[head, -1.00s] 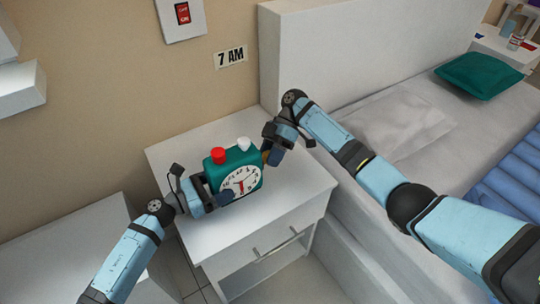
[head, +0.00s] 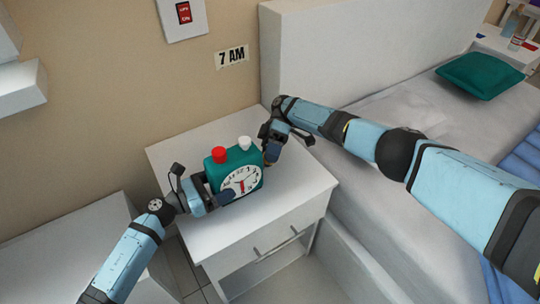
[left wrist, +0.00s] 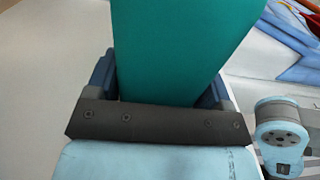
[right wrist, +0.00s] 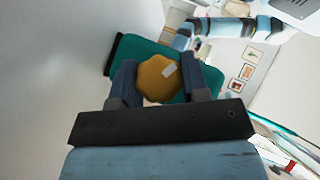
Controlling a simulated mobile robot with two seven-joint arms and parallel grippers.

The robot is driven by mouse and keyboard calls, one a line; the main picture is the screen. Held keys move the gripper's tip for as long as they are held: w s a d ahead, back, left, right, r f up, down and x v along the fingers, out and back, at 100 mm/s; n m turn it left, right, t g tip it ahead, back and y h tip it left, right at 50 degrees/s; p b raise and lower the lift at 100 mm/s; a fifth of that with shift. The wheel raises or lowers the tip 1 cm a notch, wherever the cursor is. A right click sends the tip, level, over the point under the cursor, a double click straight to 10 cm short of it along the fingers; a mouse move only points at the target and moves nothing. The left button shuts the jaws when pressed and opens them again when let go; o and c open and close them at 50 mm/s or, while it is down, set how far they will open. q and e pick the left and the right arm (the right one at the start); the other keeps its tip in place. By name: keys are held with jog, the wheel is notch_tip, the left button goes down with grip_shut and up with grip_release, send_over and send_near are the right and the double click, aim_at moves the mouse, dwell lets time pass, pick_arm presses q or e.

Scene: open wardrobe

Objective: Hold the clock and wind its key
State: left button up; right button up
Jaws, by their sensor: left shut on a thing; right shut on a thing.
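The teal clock (head: 241,178) with a white face stands on the white nightstand, a red button and a white button on its top. My left gripper (head: 214,190) is shut on the clock's left side; the teal body fills the space between its fingers in the left wrist view (left wrist: 180,50). My right gripper (head: 270,155) is at the clock's right side. In the right wrist view its fingers are shut on the yellow, rounded key (right wrist: 158,75), with the teal clock (right wrist: 130,48) behind it. The key is hidden by the gripper in the head view.
The nightstand (head: 295,185) has bare room in front of and right of the clock. A bed (head: 350,185) with pillows is at the right. A wall sign reads 7 AM (head: 231,57), and a red switch (head: 184,12) is above it. A white surface (head: 75,250) is at the left.

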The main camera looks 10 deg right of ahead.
jog(key=shift+w+d, duration=0.2)
jog(key=shift+w, duration=0.05)
dwell(0.5)
jog(key=o, duration=0.9)
jog(key=shift+r, duration=0.1)
notch_tip(320, 180, up, 10)
